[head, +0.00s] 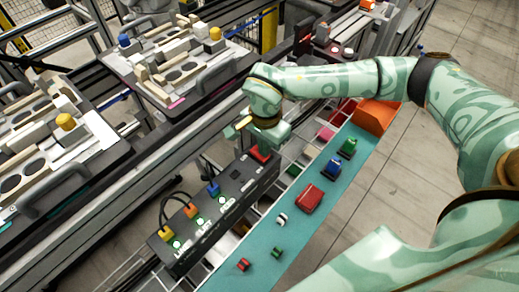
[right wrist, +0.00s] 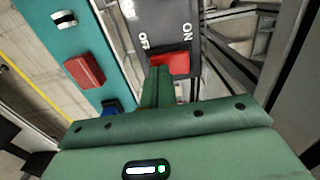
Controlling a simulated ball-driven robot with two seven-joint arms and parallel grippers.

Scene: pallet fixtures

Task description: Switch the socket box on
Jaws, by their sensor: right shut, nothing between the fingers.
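The socket box (head: 208,232) is a long dark box in the head view. It has orange and blue plugs, small green-lit marks along its top, and a red switch (head: 259,154) at its far right end. In the right wrist view the red switch (right wrist: 174,64) lies in the end of the box below the words OFF and ON. My right gripper (right wrist: 158,72) is shut and empty, its fingertips at the left, OFF side of the switch. I cannot tell if they touch it. In the head view the right gripper (head: 256,133) is above that end. My left gripper is not in view.
A teal shelf (head: 262,262) beside the box carries red, blue and green blocks and an orange bin (head: 377,115). Black cables loop from the plugs. Pallets with fixtures (head: 172,62) stand on the conveyor behind. Open floor lies to the right.

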